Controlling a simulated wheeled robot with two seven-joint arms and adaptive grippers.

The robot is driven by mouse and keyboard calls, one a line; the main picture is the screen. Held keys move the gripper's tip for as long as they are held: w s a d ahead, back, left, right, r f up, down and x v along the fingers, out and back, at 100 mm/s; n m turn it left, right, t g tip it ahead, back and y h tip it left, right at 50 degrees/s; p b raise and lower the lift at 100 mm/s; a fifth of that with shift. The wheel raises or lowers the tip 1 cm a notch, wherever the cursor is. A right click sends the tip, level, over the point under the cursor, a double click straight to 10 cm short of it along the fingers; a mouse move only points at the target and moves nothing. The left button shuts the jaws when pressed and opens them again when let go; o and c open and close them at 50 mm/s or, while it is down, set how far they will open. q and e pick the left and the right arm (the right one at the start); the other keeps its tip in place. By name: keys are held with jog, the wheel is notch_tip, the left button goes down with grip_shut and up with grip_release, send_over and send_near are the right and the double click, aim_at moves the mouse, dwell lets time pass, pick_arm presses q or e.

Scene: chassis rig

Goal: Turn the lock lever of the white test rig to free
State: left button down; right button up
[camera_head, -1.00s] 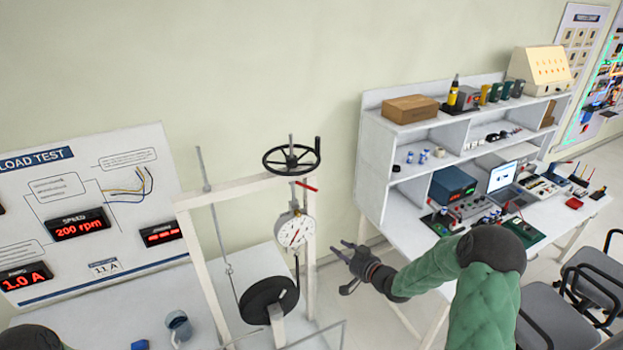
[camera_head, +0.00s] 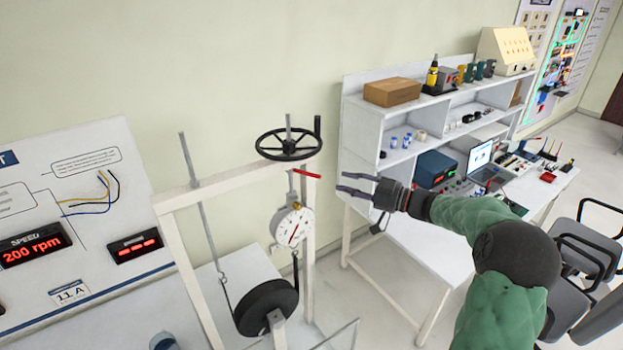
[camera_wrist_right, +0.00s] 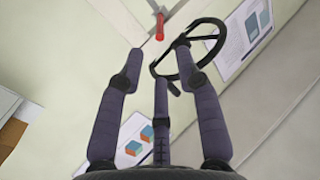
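The white test rig (camera_head: 230,182) is a pale frame standing in front of the wall in the head view. A small red lever (camera_head: 306,173) sticks out to the right near the top of its right post, below the black handwheel. It also shows near the top of the right wrist view (camera_wrist_right: 160,27). My right gripper (camera_head: 342,183) is open and empty, just right of the lever and apart from it. In the right wrist view its spread fingers (camera_wrist_right: 160,70) point toward the lever and the handwheel. My left gripper is not in view.
A black handwheel (camera_head: 288,143) tops the rig, with a round dial gauge (camera_head: 292,224) and a dark drum (camera_head: 266,306) below. A white workbench with shelves (camera_head: 362,135) stands behind my right arm. A display panel (camera_head: 90,240) is at left.

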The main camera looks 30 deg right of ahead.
aim_at(315, 177)
jog(key=p+x, duration=0.1)
jog(key=x, duration=0.9)
jog(key=shift+p, duration=0.35)
jog(key=shift+s, duration=0.1)
jog(key=shift+c, duration=0.3)
grip_shut()
